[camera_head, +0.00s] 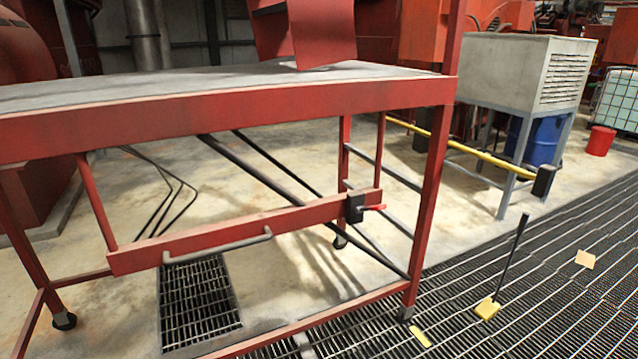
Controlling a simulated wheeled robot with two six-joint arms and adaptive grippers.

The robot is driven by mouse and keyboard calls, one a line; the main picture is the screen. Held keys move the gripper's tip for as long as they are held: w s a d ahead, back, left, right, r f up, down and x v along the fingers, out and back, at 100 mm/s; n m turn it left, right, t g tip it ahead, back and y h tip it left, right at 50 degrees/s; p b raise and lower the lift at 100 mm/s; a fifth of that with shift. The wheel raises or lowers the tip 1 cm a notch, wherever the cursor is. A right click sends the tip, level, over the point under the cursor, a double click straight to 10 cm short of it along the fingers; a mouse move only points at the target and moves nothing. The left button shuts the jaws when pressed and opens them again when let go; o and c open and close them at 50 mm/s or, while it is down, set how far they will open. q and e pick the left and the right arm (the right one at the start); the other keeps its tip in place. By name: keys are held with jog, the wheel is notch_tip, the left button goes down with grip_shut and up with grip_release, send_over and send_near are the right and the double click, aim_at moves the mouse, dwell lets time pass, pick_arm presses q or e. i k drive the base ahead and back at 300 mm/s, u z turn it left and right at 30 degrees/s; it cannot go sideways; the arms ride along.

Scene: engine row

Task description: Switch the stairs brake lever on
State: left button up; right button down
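A red wheeled frame with a grey top (230,110) fills the left and middle of the view. On its lower red crossbar (225,232) sits a small black block (354,207) with a short red lever (373,207). The lever sticks out to the right, about level. It looks like the brake lever, but the frame does not show for certain whether it is on or off. A grey bar handle (217,246) is fixed to the same crossbar. Neither of my grippers is in view.
A black stick on a yellow base (487,308) stands on the floor grating (560,270) at the right. A grey box on legs (520,75), a blue drum (547,138), a red bucket (600,140) and a yellow rail (455,144) are behind. Grating right of the frame is mostly clear.

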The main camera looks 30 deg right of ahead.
aim_at(359, 209)
jog(key=z, duration=0.15)
jog(key=i, duration=0.95)
jog(key=z, duration=0.9)
jog(key=i, duration=0.45)
jog(key=z, duration=0.45)
